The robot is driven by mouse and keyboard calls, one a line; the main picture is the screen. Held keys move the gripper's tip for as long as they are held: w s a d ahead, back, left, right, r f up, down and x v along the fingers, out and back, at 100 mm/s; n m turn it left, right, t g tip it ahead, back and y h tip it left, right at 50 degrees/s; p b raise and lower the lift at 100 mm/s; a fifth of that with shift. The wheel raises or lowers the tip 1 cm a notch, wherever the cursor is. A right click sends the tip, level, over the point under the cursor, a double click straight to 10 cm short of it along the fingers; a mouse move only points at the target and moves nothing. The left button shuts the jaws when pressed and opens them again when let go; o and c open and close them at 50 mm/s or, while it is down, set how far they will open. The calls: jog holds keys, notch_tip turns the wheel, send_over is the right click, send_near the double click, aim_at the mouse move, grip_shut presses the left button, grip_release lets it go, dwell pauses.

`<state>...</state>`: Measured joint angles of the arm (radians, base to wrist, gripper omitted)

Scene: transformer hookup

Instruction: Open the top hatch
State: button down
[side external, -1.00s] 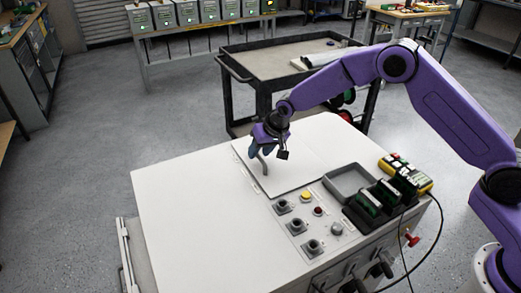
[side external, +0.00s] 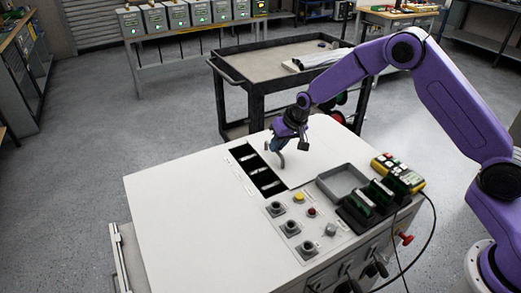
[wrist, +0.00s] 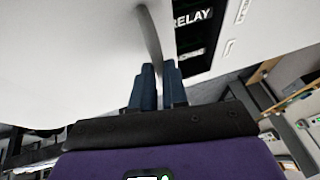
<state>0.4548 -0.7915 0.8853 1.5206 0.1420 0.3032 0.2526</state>
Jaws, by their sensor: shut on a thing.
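The top hatch (side external: 305,150) is a flat white panel on top of the white cabinet. It has slid partly aside, baring a dark slot (side external: 257,170) with several pale parts in it. A grey curved handle (side external: 281,158) stands on the hatch near the slot. My gripper (side external: 276,144) is at the handle, and in the wrist view its blue fingers (wrist: 158,85) are shut on the handle (wrist: 150,35). The wrist view also shows the dark opening with a "RELAY" label (wrist: 193,20) right of the handle. The hatch's far edge is partly hidden by my arm.
A grey tray (side external: 342,182), dark green modules (side external: 372,195) and a yellow device (side external: 398,172) with a cable sit right of the hatch. Knobs and buttons (side external: 299,208) lie in front. A black cart (side external: 285,75) stands behind. The cabinet's left top is clear.

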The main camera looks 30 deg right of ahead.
jog(key=d, duration=0.9)
jog(key=shift+d, duration=0.4)
jog(key=c, duration=1.1)
grip_release()
jog(key=shift+c, duration=0.2)
jog(key=v, duration=1.7)
jog(key=shift+r, duration=0.25)
jog(key=shift+a, duration=0.1)
